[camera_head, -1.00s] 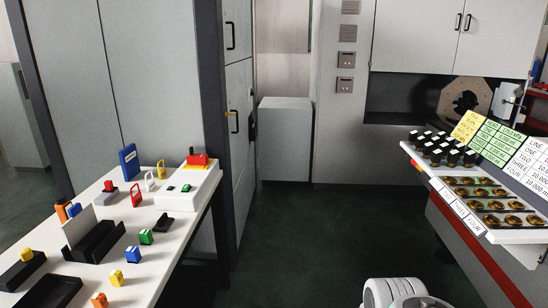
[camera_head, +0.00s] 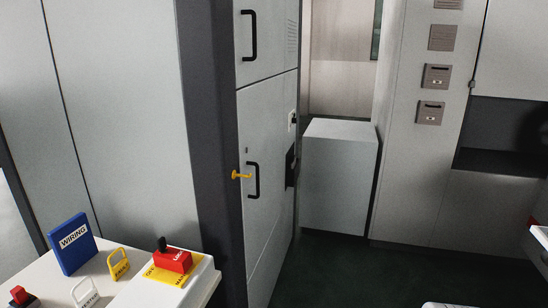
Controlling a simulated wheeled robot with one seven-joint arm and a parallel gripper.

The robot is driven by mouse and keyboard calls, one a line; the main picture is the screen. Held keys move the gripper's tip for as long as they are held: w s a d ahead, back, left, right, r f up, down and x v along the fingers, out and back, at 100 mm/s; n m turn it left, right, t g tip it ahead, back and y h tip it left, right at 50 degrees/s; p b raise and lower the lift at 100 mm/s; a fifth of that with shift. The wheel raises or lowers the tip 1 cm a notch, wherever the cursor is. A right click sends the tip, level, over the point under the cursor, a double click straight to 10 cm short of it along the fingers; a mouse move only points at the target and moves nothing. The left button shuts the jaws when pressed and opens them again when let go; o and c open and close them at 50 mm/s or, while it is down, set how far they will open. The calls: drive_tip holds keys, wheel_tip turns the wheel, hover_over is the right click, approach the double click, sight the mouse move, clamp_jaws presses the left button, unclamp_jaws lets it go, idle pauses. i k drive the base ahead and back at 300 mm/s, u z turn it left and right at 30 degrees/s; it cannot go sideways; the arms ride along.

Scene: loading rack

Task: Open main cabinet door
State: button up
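A tall grey cabinet stands left of centre in the head view, with an upper door (camera_head: 272,42) and a lower door (camera_head: 268,212). Each door has a black bar handle: the upper handle (camera_head: 249,35) and the lower handle (camera_head: 253,180). A yellow key-like piece (camera_head: 241,175) sticks out beside the lower handle. Both doors look shut. I cannot tell which one is called the main cabinet door. My gripper is not in view, so its distance from the handles does not show.
A white table (camera_head: 135,290) at bottom left bears a blue WIRING binder (camera_head: 73,244), yellow and white tags and a red lockout piece (camera_head: 173,260). A dark post (camera_head: 212,140) stands left of the doors. A grey box (camera_head: 338,175) stands beyond. Dark floor (camera_head: 330,270) lies open in front.

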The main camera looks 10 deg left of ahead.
sight(259, 104)
drive_tip(key=i, duration=1.2)
drive_tip(key=u, duration=2.05)
